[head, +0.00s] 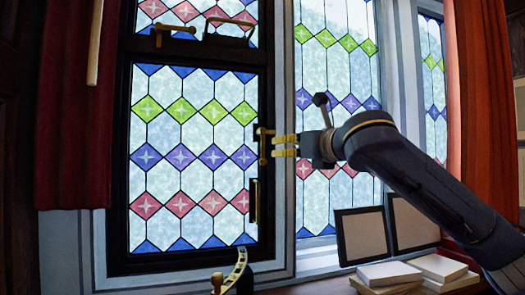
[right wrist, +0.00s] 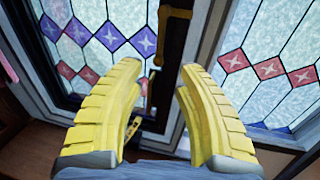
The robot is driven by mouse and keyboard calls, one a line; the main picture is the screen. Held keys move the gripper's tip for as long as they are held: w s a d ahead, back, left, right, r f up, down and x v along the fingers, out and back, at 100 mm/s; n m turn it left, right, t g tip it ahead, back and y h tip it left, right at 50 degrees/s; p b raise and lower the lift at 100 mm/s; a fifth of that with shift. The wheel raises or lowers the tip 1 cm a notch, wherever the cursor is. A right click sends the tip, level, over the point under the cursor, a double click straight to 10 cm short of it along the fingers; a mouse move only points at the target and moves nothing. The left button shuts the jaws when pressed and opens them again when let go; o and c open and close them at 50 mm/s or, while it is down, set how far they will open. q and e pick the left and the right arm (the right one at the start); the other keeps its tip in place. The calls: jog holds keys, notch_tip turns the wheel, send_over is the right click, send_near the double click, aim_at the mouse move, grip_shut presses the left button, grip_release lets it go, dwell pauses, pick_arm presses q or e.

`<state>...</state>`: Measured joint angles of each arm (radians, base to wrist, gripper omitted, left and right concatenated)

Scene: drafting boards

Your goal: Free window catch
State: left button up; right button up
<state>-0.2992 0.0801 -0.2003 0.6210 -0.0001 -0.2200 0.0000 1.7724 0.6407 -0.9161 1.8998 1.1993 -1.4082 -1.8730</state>
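The window is a dark-framed stained-glass sash (head: 124,170) and looks shut. A brass catch handle (head: 263,147) on a black plate sits on the sash's right edge, about mid-height. My right gripper (head: 284,146) is just right of the catch, its yellow fingers pointing left at it; I cannot tell whether they touch. In the right wrist view the fingers of my right gripper (right wrist: 160,85) stand apart with nothing gripped between them. Dark frame and brass fittings (right wrist: 156,72) show beyond the gap. My left gripper is not recognisable in either view.
A black plate with brass edging (head: 254,201) is below the catch. A curved brass piece (head: 238,265) is at the sash's bottom right. A brass fitting (head: 172,30) is above. Red curtains (head: 75,110) flank the window.

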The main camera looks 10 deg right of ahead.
aim_at(264, 149)
jog(key=x, duration=1.3)
grip_shut()
